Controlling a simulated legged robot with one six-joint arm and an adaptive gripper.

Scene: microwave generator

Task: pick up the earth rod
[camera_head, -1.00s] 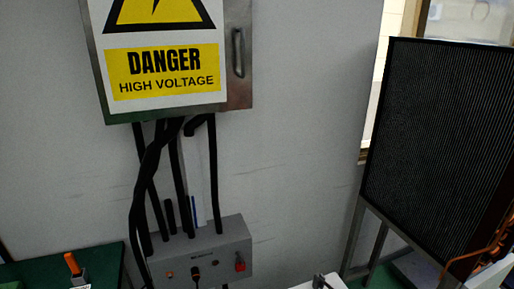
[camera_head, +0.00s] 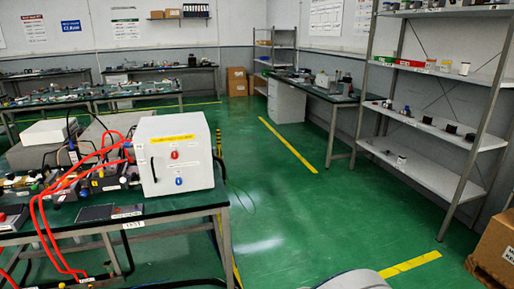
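My gripper is not in view. I cannot make out the earth rod for certain. A thin upright yellow-and-black object (camera_head: 219,144) stands just right of the white box; it is too small and partly hidden to tell what it is. The white box (camera_head: 178,152) has a yellow label, a red and a blue terminal and a black handle. It sits on the right end of the near left bench (camera_head: 190,209).
Red cables (camera_head: 42,215) hang over the bench's front edge. Metal shelves (camera_head: 428,126) stand at the right, with a cardboard box (camera_head: 495,247) at their foot. Benches line the back. The green floor (camera_head: 300,215) between bench and shelves is clear, with yellow lines.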

